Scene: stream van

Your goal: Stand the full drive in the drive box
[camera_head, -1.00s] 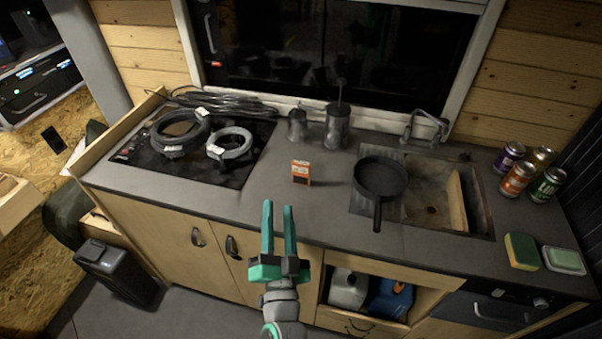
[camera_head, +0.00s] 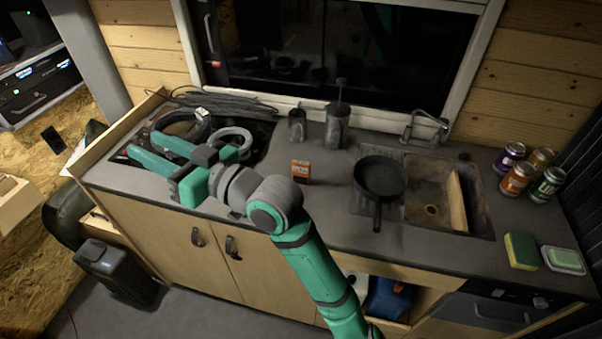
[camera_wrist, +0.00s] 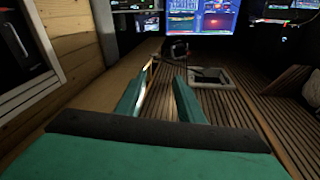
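A small orange block with a dark label (camera_head: 300,171) stands upright on the counter, left of the pan; I cannot tell if it is the full drive. A flat dark slab (camera_head: 53,139) lies on the wooden surface at the left; its kind is unclear. A pale open-looking box (camera_head: 14,200) at the left edge is cut off, and I cannot tell if it is the drive box. My gripper (camera_head: 149,150) is over the left part of the counter, pointing left, above the hob. Its fingers are apart and empty, as the wrist view also shows (camera_wrist: 163,84).
The counter (camera_head: 320,205) holds coiled cables (camera_head: 232,142), two metal cups (camera_head: 337,126), a pan (camera_head: 380,178), a sink, several cans (camera_head: 516,179) and a sponge (camera_head: 521,251). A raised wooden edge (camera_head: 100,149) closes its left end. The wrist view shows lit screens (camera_wrist: 199,18) ahead.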

